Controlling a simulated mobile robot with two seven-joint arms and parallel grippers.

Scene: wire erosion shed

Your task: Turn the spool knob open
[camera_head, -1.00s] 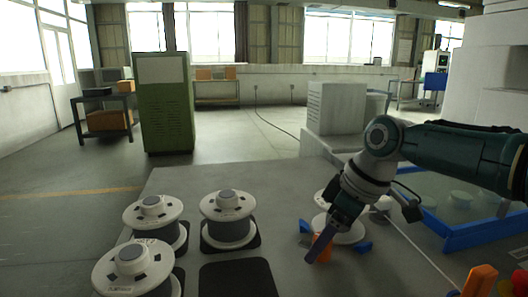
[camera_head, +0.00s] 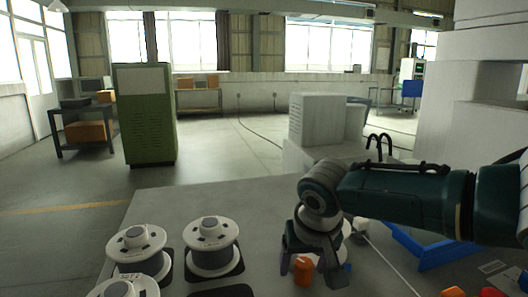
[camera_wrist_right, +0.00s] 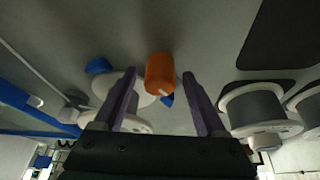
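The orange knob (camera_head: 303,271) stands on the grey table in front of a white spool (camera_head: 346,229) that is mostly hidden by my right arm. In the right wrist view the knob (camera_wrist_right: 160,74) is an orange cylinder with a pale mark on its edge. My right gripper (camera_head: 311,274) points down with its purple fingers apart, one on each side of the knob. In the wrist view both fingers (camera_wrist_right: 159,76) show a gap to the knob, so no grip on it shows. My left gripper is not in view.
Several white spools with grey cores, such as this one (camera_head: 212,247), stand on black pads at the table's left. A blue-edged frame (camera_head: 432,248) lies at the right. Orange parts (camera_head: 454,292) show at the bottom right edge. Bare table lies between spools and gripper.

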